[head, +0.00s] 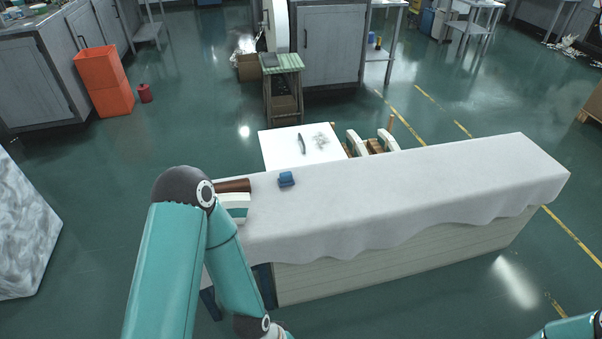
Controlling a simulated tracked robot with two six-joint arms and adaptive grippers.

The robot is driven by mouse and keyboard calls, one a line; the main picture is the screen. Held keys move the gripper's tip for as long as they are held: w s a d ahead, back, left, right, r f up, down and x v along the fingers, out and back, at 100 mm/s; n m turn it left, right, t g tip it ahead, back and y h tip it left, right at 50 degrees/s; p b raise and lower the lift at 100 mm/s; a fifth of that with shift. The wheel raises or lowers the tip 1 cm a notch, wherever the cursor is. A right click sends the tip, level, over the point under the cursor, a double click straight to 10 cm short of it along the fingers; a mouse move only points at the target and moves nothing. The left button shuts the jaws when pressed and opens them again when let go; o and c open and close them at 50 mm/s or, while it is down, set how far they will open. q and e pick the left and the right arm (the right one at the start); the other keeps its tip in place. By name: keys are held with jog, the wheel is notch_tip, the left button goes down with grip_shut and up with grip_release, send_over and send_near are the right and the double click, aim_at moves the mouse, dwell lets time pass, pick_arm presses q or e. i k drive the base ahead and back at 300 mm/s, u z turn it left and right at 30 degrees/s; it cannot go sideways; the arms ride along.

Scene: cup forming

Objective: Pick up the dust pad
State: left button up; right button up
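A small blue block-like pad (287,179) lies on the cloth-covered table (420,180), near its far left edge; it may be the dust pad, but it is too small to be sure. My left arm comes in from the left, bends at a dark elbow over the table's left end, and runs down to the bottom edge. The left gripper is out of the picture. Only a piece of my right arm shows in the bottom right corner, and its gripper is out of the picture. Neither gripper is seen near the pad.
A white board (279,151) with a dark slim tool (301,143) and grey specks adjoins the table's far side. White curved pieces (388,140) stand beside it. A brown object (236,185) is partly hidden by my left arm. The cloth's right part is clear.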

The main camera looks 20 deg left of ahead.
aim_at(286, 179)
jog(key=z, duration=0.1)
jog(key=i, duration=0.9)
jog(key=u, duration=0.75)
